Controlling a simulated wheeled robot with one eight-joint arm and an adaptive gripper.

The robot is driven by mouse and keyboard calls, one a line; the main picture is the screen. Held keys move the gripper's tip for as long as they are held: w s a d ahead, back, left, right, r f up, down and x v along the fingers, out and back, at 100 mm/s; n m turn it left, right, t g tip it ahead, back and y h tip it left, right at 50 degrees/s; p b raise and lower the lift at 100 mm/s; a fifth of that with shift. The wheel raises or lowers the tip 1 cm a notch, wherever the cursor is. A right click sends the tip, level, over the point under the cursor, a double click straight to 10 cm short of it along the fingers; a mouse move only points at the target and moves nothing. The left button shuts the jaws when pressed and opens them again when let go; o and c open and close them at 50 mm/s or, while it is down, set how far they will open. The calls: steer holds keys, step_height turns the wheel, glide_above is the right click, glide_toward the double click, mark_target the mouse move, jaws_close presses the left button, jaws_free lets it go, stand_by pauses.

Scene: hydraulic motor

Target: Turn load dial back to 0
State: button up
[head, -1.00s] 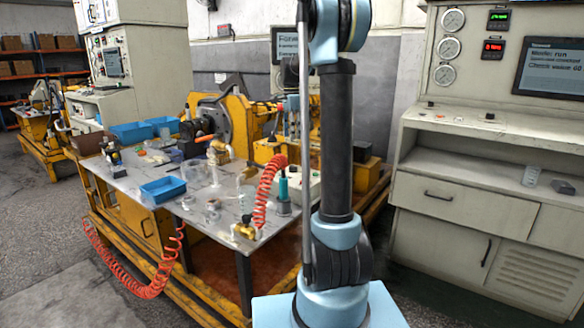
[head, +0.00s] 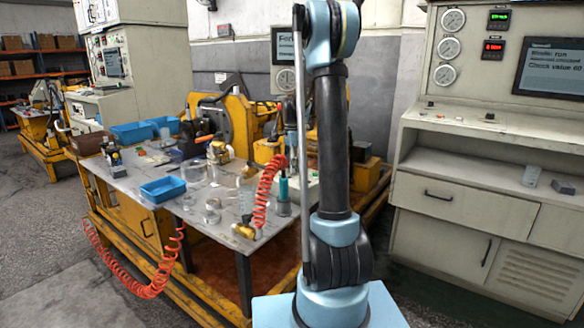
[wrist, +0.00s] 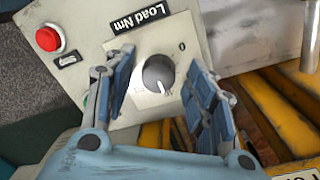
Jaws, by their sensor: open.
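The load dial (wrist: 158,74) is a round grey knob with a white pointer line on a pale control box (wrist: 105,62) in the wrist view. Its pointer is turned toward the lower side of the picture, away from the "0" mark (wrist: 182,47). A black "Load Nm" label (wrist: 139,17) is above the knob. My gripper (wrist: 157,82) is open, with one blue-padded finger on each side of the dial. Gaps show between the fingers and the knob. In the head view the dial is hidden behind my arm.
A red button (wrist: 48,38) is on the same box, left of the dial. Yellow machine frame (wrist: 250,105) lies right of the box. In the head view, a steel bench (head: 130,180) holds blue trays, clear cups and a coiled red hose (head: 265,190).

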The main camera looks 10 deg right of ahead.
steer(key=c, duration=1.1)
steer(key=shift+n, duration=0.4)
steer(key=n, duration=0.4)
steer(key=shift+n, duration=0.3)
steer(key=n, duration=1.1)
steer(key=shift+s+n+t, duration=0.1)
steer(key=shift+n+t, duration=0.2)
steer(key=shift+n, duration=0.1)
steer(key=n, duration=0.6)
steer(key=shift+n, duration=0.4)
